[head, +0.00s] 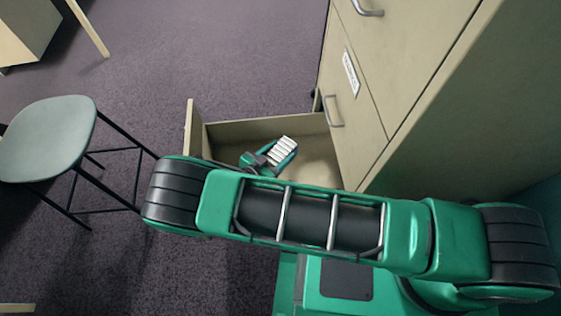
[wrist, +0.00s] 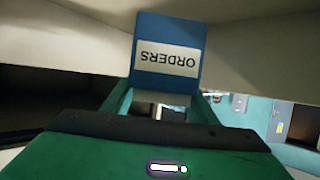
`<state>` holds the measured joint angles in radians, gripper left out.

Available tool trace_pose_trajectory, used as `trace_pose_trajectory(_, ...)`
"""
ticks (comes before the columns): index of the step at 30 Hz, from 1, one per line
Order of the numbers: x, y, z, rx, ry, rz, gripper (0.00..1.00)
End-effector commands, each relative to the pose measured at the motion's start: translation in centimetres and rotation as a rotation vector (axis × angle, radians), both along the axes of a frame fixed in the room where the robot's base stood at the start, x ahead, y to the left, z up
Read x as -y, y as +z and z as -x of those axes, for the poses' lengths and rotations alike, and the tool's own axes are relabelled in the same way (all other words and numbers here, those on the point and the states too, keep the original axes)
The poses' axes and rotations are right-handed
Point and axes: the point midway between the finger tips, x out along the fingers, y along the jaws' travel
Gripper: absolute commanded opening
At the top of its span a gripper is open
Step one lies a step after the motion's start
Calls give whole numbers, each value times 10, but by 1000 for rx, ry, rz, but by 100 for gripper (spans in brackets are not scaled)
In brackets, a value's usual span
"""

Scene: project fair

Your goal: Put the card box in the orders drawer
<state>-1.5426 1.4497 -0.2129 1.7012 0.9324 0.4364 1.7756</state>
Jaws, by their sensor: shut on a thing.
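The card box (head: 283,148) shows white card edges on top in the head view. In the wrist view the card box (wrist: 168,32) is blue, with a white label reading ORDERS upside down. My gripper (head: 272,156) is shut on it; the fingers (wrist: 163,103) lie on either side of it in the wrist view. The box is within the outline of the open drawer (head: 250,130) in the head view. I cannot tell whether it touches the drawer's floor. My arm hides the near part of the drawer. No label on the open drawer's front is visible.
The beige cabinet (head: 440,100) stands at the right. A shut drawer above has a white label (head: 351,73), too small to read, and a handle (head: 335,112). A grey-green stool (head: 48,138) stands at the left. Carpet beyond the drawer is clear.

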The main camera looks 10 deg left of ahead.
Motion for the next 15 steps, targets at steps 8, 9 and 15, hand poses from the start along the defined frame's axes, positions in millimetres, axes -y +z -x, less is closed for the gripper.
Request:
trace_pose_trajectory(8,-3,-20,1,1,3,0,21)
trace_pose_trajectory(9,-2,-24,2,1,4,1,21)
trace_pose_trajectory(15,-3,-50,1,2,5,0,21)
